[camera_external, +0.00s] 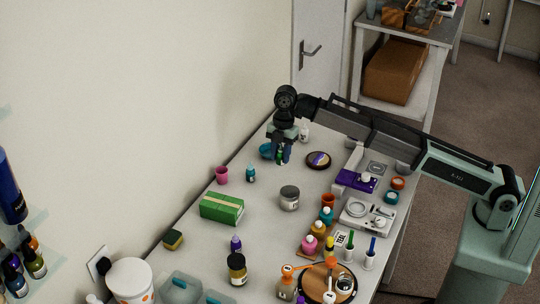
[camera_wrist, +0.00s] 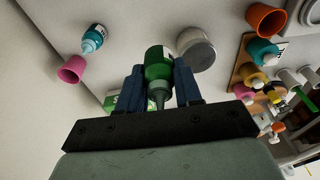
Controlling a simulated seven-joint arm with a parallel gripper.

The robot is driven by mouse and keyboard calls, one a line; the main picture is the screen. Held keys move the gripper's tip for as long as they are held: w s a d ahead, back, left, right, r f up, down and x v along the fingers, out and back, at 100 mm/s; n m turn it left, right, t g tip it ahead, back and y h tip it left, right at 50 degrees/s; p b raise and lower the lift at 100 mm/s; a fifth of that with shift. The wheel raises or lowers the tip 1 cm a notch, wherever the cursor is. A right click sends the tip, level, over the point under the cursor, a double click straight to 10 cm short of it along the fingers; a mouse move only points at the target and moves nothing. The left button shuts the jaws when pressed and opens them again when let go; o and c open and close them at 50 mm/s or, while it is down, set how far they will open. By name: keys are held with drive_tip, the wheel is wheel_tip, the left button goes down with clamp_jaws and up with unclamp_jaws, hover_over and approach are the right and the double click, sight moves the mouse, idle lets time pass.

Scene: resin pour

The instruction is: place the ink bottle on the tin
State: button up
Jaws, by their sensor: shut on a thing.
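My gripper (camera_external: 283,158) is shut on a small green bottle (camera_wrist: 158,65), which I take for the ink bottle. In the wrist view it sits between the two blue fingers, its dark nozzle toward the palm. In the external view the fingers mostly hide it, and it is held above the far part of the table.
A green box (camera_external: 221,209), a pink cup (camera_external: 222,175) and a teal bottle (camera_external: 250,174) stand to the left. A dark round dish (camera_external: 318,160) lies right of my gripper. An orange cup (camera_external: 328,200) and several paint bottles crowd the right front. The table around the tin is clear.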

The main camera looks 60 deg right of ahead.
wheel_tip(320, 180, up, 4)
drive_tip(key=n, duration=0.1)
hover_over(289, 194)
drive_tip(key=w, duration=0.2)
drive_tip(key=shift+s+m, duration=0.5)
drive_tip(key=shift+s, duration=0.5)
drive_tip(key=shift+w+d+f, duration=0.1)
drive_tip(key=shift+d+f, duration=0.1)
drive_tip(key=shift+f, duration=2.25)
drive_tip(key=shift+d+f, duration=0.15)
drive_tip(key=shift+f, duration=2.25)
drive_tip(key=shift+f, duration=0.1)
drive_tip(key=o, duration=1)
drive_tip(key=r, duration=0.4)
drive_tip(key=d+r, duration=0.1)
drive_tip(key=r, duration=0.7)
drive_tip(key=shift+d+r, duration=0.1)
drive_tip(key=shift+d, duration=0.3)
